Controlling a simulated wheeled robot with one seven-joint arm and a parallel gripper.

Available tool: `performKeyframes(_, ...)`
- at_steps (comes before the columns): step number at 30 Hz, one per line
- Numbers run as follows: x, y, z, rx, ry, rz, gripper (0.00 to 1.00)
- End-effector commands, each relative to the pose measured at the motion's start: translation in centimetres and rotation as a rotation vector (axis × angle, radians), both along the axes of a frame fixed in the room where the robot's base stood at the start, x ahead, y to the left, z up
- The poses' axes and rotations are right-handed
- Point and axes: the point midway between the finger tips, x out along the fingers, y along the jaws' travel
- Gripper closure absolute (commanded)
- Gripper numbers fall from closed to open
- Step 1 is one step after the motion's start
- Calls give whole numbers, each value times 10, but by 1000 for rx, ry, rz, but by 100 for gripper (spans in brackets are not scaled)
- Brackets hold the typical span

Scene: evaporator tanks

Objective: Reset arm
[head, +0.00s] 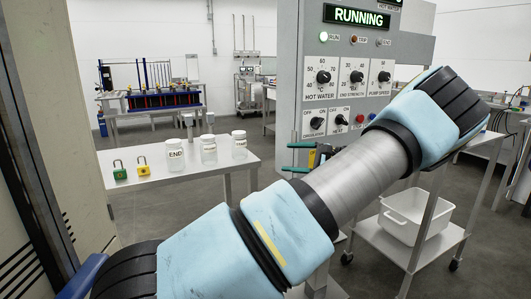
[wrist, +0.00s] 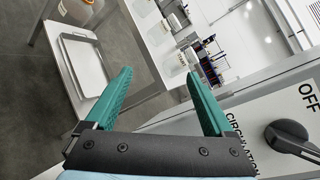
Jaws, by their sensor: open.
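My gripper (wrist: 160,93) has two green fingers spread apart in the wrist view, with nothing between them. In the head view my gripper (head: 302,158) is partly hidden behind my arm, with green fingers pointing left, close to the lower left of the control panel (head: 346,77). My blue and grey arm crosses the head view from lower left to upper right. The panel's display (head: 357,17) reads RUNNING and the green RUN lamp (head: 323,37) is lit. In the wrist view the CIRCULATION knob (wrist: 289,138) is at the right, beside the gripper and apart from its fingers.
A white table (head: 135,198) at the left bears a green padlock (head: 120,173), a yellow padlock (head: 143,171) and white-lidded jars, one marked END (head: 176,157). A cart with a white bin (head: 416,215) stands right of my arm. Open floor lies behind.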

Motion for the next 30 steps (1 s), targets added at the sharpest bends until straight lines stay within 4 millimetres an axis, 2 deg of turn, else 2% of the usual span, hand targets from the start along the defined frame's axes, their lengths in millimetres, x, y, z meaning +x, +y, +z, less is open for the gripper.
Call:
performKeyframes(1, -6, 40, -9, -99, 48, 80, 12)
performKeyframes(3, -23, 83, -29, -250, 106, 181, 12)
performKeyframes(6, -56, 125, -50, -465, 162, 314, 12)
performKeyframes(9, -93, 150, -62, -676, 187, 434, 12)
performKeyframes(14, -151, 166, -61, -992, 166, 599, 12)
performKeyframes(21, -226, 167, -31, -1373, 18, 780, 12)
performKeyframes(25, -253, 168, -18, -1490, -75, 834, 12)
performKeyframes(30, -270, 169, -10, -1556, -147, 866, 12)
